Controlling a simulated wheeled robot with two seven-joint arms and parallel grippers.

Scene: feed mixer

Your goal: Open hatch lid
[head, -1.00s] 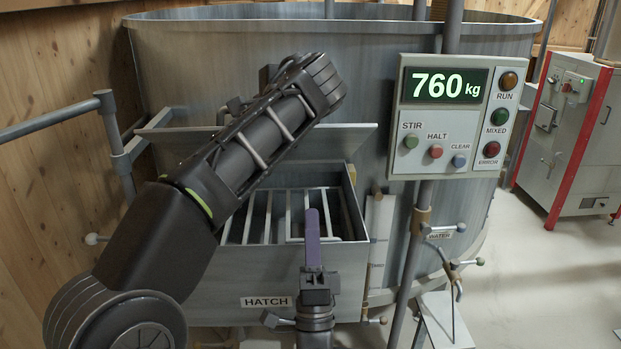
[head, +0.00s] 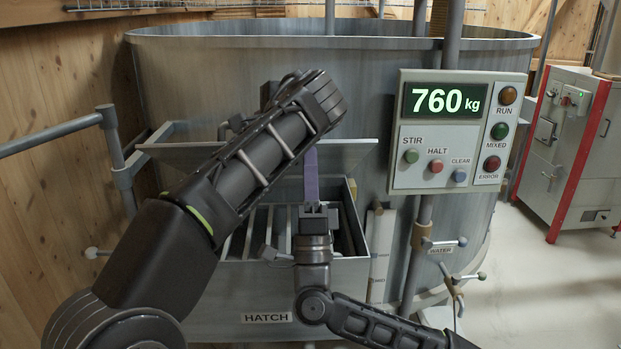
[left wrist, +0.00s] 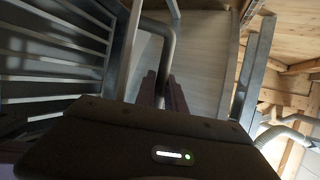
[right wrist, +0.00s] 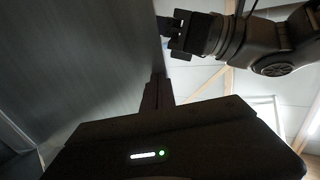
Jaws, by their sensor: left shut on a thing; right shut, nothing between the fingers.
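The grey hatch box (head: 265,303), labelled HATCH, sits on the front of the mixer tub, with a barred grate (head: 232,238) inside. A flared metal panel (head: 345,155), seemingly the lid, stands tilted up behind the grate, partly covered by my left arm. In the left wrist view my left gripper (left wrist: 160,88) is shut on a bent tubular handle (left wrist: 160,40) before a pale panel (left wrist: 197,62); my forearm hides that hand in the head view. My right gripper (head: 311,165), with purple fingers, is shut and empty, pointing up in front of the panel. It also shows in the right wrist view (right wrist: 157,90).
A control panel (head: 455,130) reading 760 kg is mounted right of the hatch. A water valve (head: 447,243) is below it. A metal railing (head: 50,135) runs along the left. A grey cabinet with red edges (head: 575,150) stands at far right beyond clear floor.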

